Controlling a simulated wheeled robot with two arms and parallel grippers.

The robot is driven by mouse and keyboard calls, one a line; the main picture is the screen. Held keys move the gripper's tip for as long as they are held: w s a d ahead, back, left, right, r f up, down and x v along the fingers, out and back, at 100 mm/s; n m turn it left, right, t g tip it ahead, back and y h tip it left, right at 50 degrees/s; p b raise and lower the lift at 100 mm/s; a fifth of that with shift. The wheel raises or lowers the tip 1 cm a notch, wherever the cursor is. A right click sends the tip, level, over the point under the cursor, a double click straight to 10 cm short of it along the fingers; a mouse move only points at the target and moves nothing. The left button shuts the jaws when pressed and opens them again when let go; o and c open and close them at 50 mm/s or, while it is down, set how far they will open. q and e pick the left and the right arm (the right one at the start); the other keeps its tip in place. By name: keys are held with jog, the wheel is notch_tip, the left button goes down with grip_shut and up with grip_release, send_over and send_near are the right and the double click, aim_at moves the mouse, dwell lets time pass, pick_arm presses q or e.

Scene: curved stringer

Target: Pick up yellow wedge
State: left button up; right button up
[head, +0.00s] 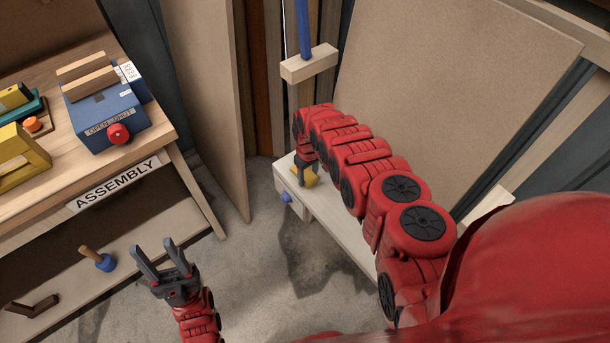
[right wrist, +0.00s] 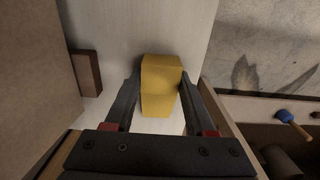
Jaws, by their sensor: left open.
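The yellow wedge (head: 311,177) rests on a low white surface (head: 338,228) and is partly hidden by my right gripper (head: 303,182) in the head view. In the right wrist view the yellow wedge (right wrist: 160,84) lies between the two dark fingers of my right gripper (right wrist: 161,78), one on each side. The fingertips are very close to its sides; I cannot tell whether they touch it. My left gripper (head: 160,258) is open and empty, over the floor at the lower left, far from the wedge.
A workbench labelled ASSEMBLY (head: 115,183) stands at the left with a blue box (head: 103,108) on top. A blue-headed mallet (head: 98,260) lies on its lower shelf. A large board (head: 440,90) leans behind my right arm. A brown block (right wrist: 88,72) is left of the wedge.

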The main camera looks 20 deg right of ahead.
grip_shut()
jog(key=shift+r, duration=0.1)
